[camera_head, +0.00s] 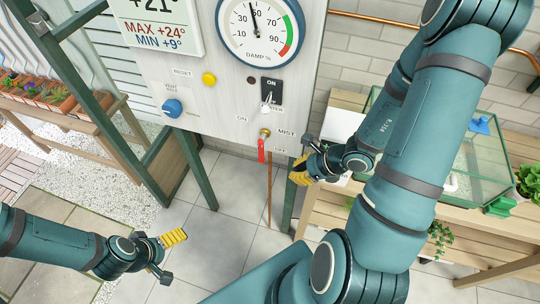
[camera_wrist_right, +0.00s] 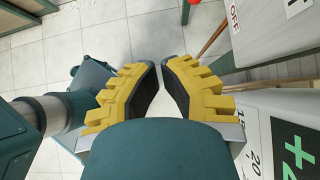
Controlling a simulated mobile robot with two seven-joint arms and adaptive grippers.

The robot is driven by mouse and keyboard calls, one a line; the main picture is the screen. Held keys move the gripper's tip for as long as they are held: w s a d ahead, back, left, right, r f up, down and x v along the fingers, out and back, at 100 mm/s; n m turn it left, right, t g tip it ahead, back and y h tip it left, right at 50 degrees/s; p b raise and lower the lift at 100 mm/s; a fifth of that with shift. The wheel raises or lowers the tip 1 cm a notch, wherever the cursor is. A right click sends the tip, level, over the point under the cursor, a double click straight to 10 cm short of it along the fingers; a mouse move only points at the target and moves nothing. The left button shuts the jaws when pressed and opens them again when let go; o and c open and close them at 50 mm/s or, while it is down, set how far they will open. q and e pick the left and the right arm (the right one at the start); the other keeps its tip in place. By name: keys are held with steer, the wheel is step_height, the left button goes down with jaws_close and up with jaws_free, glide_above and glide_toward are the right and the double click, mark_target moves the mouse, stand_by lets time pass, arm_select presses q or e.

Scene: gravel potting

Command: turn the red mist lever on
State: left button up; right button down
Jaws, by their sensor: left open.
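The red mist lever (camera_head: 261,150) hangs straight down from a brass valve (camera_head: 264,133) low on the panel. The "MIST" label is to its right, "ON" to its upper left and "OFF" at its lower right. A bit of red (camera_wrist_right: 248,3), probably the lever, shows at the top edge of the right wrist view. My right gripper (camera_head: 299,172) is right of and slightly below the lever, apart from it. In the wrist view its yellow fingers (camera_wrist_right: 160,65) have a narrow empty gap between their tips. My left gripper (camera_head: 173,239) is open and empty, low over the floor at left.
The panel (camera_head: 225,105) also carries a blue knob (camera_head: 172,108), a yellow button (camera_head: 208,79), a black switch (camera_head: 271,90) and a damp gauge (camera_head: 261,30). A green panel leg (camera_head: 288,205) stands below my right gripper. A wooden bench (camera_head: 440,235) with a glass tank is at right.

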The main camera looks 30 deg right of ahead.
steer(key=d, duration=0.1)
steer(key=d+r+m+t, duration=0.1)
steer(key=m+h, duration=0.1)
steer(key=shift+w+d+r, duration=0.3)
steer(key=shift+w+d, duration=0.1)
steer(key=shift+f, duration=0.1)
steer(key=b, duration=0.1)
glide_toward(263, 161)
steer(key=s+f+x, duration=0.1)
steer(key=x, duration=0.4)
steer(key=shift+w+a, duration=0.3)
steer(key=shift+w, duration=0.5)
steer(key=shift+f, duration=0.1)
